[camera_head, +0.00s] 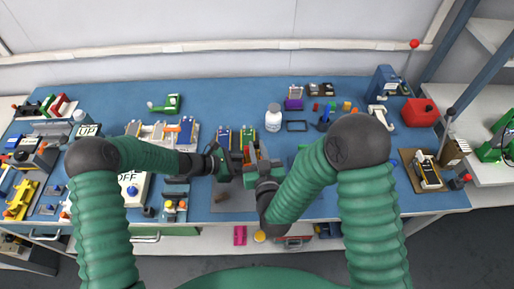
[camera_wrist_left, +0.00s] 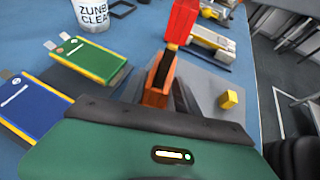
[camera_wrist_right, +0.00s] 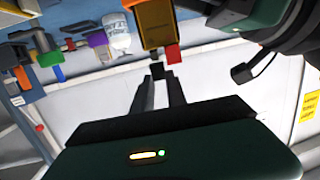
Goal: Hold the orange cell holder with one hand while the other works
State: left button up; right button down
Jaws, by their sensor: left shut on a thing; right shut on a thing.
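The orange cell holder (camera_wrist_left: 158,82) stands between the fingers of my left gripper (camera_wrist_left: 165,95) in the left wrist view, and the gripper is shut on it. A red block (camera_wrist_left: 182,22) shows just beyond the holder's top. My left gripper (camera_head: 225,163) and right gripper (camera_head: 258,168) are close together over the bench in the head view. In the right wrist view, my right gripper (camera_wrist_right: 159,82) is shut on a small dark piece (camera_wrist_right: 158,70). Exact contact there is unclear.
A blue cell (camera_wrist_left: 30,108) and a green cell (camera_wrist_left: 88,60) lie flat on the blue bench. A white bottle (camera_head: 273,118) stands behind the grippers. Tools crowd the bench left and right; its back middle is partly clear.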

jog(key=shift+f, duration=0.4)
dwell(0.5)
jog(key=shift+r, duration=0.1)
jog(key=shift+r, duration=0.3)
dwell(0.4)
jog(key=shift+f, duration=0.35)
dwell(0.5)
jog(key=c, duration=1.3)
grip_release()
jog(key=shift+f, duration=0.1)
jog(key=shift+o, duration=0.2)
notch_tip(320, 180, up, 10)
